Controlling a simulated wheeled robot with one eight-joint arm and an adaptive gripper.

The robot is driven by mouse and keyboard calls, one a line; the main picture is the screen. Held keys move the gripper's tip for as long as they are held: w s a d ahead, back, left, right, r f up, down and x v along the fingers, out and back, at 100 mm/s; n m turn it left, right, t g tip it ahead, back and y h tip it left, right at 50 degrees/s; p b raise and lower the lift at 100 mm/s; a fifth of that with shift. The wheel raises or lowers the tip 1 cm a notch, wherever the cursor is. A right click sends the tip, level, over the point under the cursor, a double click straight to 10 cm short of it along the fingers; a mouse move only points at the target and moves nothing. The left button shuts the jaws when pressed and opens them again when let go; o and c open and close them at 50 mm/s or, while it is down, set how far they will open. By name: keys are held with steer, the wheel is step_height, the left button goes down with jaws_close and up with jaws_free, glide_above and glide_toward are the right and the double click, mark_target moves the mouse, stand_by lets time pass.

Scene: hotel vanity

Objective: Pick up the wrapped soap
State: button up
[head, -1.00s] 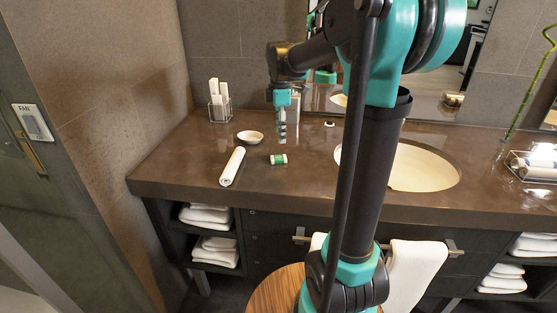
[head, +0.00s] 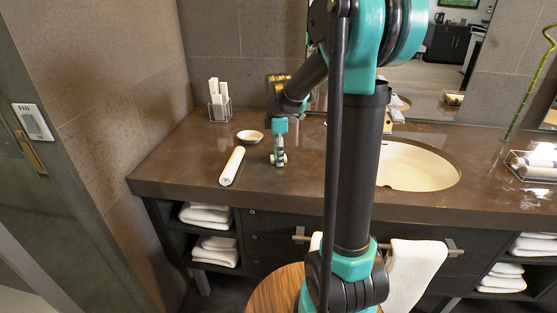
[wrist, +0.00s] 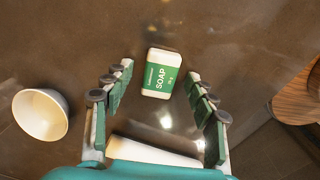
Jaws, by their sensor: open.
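The wrapped soap (wrist: 161,73) is a small white block with a green band marked SOAP. In the wrist view it lies on the brown counter, just beyond and between the fingertips, slightly tilted. My gripper (wrist: 158,80) is open, with a finger on each side and nothing held. In the head view my gripper (head: 279,160) points down at the counter, and it hides most of the soap; a pale bit of it shows beside the fingers. I cannot tell the exact height of the fingertips above the counter.
A holder (head: 219,108) with white items stands at the back left. The sink basin (head: 418,167) is to the right. Open counter lies around the soap.

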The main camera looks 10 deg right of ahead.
steer(key=shift+c, duration=0.3)
steer(key=c, duration=1)
steer(key=shift+r, duration=0.15)
